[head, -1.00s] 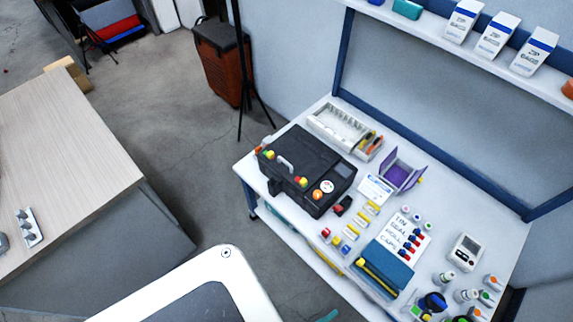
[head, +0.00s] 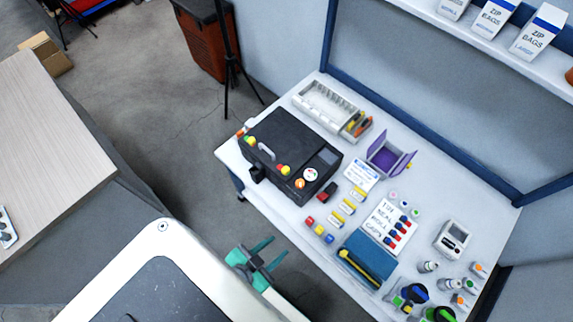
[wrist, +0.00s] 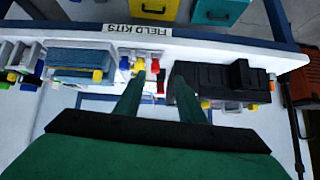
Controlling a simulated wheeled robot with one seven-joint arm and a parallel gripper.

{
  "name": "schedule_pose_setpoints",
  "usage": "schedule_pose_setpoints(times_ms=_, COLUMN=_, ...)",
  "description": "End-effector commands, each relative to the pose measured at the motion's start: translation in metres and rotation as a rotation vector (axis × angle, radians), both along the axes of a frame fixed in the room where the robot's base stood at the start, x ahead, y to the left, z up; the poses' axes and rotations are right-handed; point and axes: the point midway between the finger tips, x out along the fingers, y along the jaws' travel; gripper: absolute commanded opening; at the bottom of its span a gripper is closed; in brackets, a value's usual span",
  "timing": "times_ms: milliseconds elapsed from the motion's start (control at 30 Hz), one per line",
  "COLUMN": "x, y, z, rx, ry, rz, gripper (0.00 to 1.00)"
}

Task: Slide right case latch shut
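The black case (head: 285,140) sits closed at the left end of the white bench, with a grey handle (head: 266,152) on its near side. Yellow-and-red latch parts flank the handle; the right one (head: 284,169) is near an orange knob. Whether that latch is open or shut is too small to tell. In the wrist view the case (wrist: 222,80) is at right, seen from another side. My gripper (head: 276,249) is open and empty, off the bench's near edge and apart from the case. Its two green fingers (wrist: 158,80) stand apart in the wrist view.
Several small coloured blocks (head: 320,229), a blue box (head: 366,258) and a purple open box (head: 387,160) lie right of the case. A grey tray (head: 330,108) stands behind it. A black tripod (head: 231,65) stands on the floor beyond. Floor before the bench is clear.

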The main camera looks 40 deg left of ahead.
Motion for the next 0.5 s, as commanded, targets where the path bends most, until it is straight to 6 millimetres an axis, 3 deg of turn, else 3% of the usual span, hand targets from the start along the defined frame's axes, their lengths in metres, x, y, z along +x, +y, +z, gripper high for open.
schedule_pose_setpoints(times_ms=100, x=0.015, y=0.054, z=-0.018, rx=0.042, ry=0.131, rz=-0.005, gripper=0.36)
schedule_pose_setpoints(times_ms=200, x=0.033, y=0.094, z=-0.024, rx=0.07, ry=0.234, rz=0.005, gripper=0.36)
schedule_pose_setpoints(times_ms=400, x=0.084, y=0.155, z=-0.013, rx=0.105, ry=0.409, rz=0.041, gripper=0.36)
schedule_pose_setpoints(times_ms=500, x=0.115, y=0.172, z=0.002, rx=0.11, ry=0.484, rz=0.058, gripper=0.36)
